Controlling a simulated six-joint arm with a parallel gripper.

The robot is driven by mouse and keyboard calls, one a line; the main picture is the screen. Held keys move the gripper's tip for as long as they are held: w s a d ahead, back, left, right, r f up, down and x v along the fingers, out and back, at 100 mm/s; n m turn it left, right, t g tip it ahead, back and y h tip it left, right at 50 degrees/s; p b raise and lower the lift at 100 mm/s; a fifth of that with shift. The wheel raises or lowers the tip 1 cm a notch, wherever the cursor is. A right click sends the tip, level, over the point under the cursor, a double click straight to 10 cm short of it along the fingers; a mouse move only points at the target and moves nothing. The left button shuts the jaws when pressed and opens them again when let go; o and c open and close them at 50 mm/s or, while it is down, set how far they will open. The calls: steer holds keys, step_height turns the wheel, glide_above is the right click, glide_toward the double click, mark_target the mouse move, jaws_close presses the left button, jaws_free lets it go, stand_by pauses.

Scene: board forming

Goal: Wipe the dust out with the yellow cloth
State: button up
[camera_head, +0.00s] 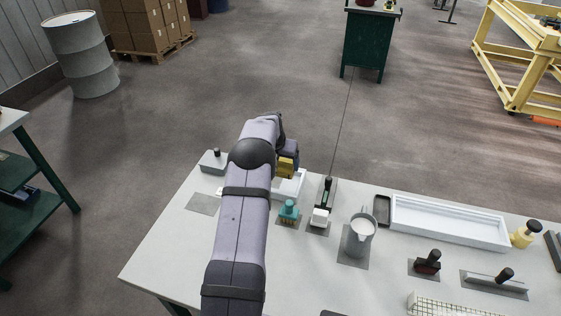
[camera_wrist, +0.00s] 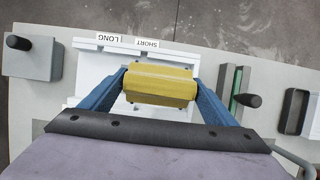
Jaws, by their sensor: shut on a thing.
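My gripper (camera_wrist: 160,84) is shut on the yellow cloth (camera_wrist: 160,91), a folded block held between two blue fingers. In the wrist view the cloth is in front of a white form (camera_wrist: 90,68) with labels reading LONG and SHORT along its far edge. The cloth hides part of the form, and I cannot tell whether it touches it. In the head view the yellow cloth (camera_head: 286,167) shows just right of my arm, above the white form (camera_head: 291,187), which my arm partly covers. I cannot make out any dust.
A grey box with a black knob (camera_head: 212,162) stands left of the form. A teal brush (camera_head: 289,213), a white-headed brush (camera_head: 320,217) and a grey jug (camera_head: 359,238) stand to its right. A long white tray (camera_head: 450,232) lies farther right. The table's far edge is close behind the form.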

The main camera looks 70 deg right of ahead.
step_height(320, 180, down, 4)
steer(key=shift+f+b, duration=0.1)
steer(key=shift+b, duration=1.05)
steer(key=shift+w+f+b, duration=0.3)
steer(key=shift+f, duration=0.4)
steer(key=shift+w+f+b, duration=0.3)
steer(key=shift+f, duration=0.35)
steer(key=shift+c, duration=0.4)
steer(key=shift+w+b, duration=0.8)
steer(key=shift+w, duration=2.6)
steer(key=shift+s+a+p, duration=0.1)
steer(key=shift+s+p, duration=0.85)
steer(key=shift+s, duration=2.95)
steer(key=shift+s+r, duration=0.2)
steer(key=shift+r, duration=0.1)
steer(key=shift+w+r+p, duration=0.1)
steer(key=shift+r+p, duration=2.25)
steer(key=shift+r, duration=1.65)
